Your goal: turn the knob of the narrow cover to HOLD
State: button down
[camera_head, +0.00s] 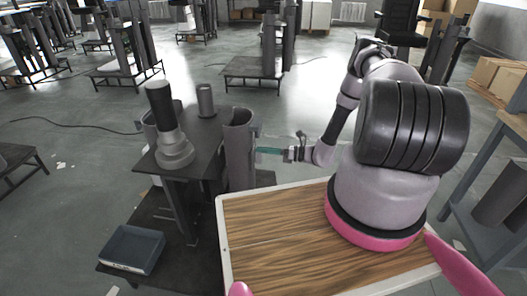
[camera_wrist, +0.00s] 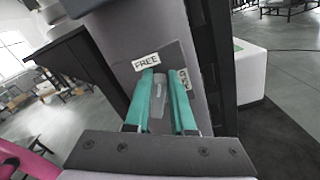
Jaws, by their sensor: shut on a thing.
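The narrow cover is a grey upright face in the wrist view (camera_wrist: 125,45), and it seems to be the grey column (camera_head: 238,155) in the head view. A plate on it carries a light grey knob (camera_wrist: 158,92) and a white FREE label (camera_wrist: 146,61) at upper left. A second, sideways label (camera_wrist: 184,79) at the right is partly hidden by a finger and hard to read. My gripper (camera_wrist: 165,85), with teal fingers, is shut on the knob, one finger on each side. In the head view my gripper (camera_head: 268,151) reaches the column from the right.
A dark stand (camera_head: 205,140) carries a tall cylinder on a grey base (camera_head: 175,150) and a shorter cylinder (camera_head: 206,101). A blue-grey tray (camera_head: 132,249) sits on its low shelf. A wood-topped surface (camera_head: 280,235) lies in front. Open floor lies behind the stand.

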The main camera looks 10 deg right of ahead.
jog(key=shift+w+d+f+m, duration=0.1)
jog(key=shift+f+m, duration=0.4)
jog(key=shift+m, duration=1.6)
jog(key=shift+w+d+f+m, duration=0.1)
jog(key=shift+f+m, duration=0.45)
jog(key=shift+m, duration=1.55)
jog(key=shift+w+f+m, duration=0.1)
jog(key=shift+f+m, duration=0.4)
jog(key=shift+m, duration=1.6)
jog(key=c, duration=0.8)
grip_release()
jog(key=shift+o, duration=0.2)
jog(key=shift+w+r, duration=0.1)
jog(key=shift+w, duration=0.15)
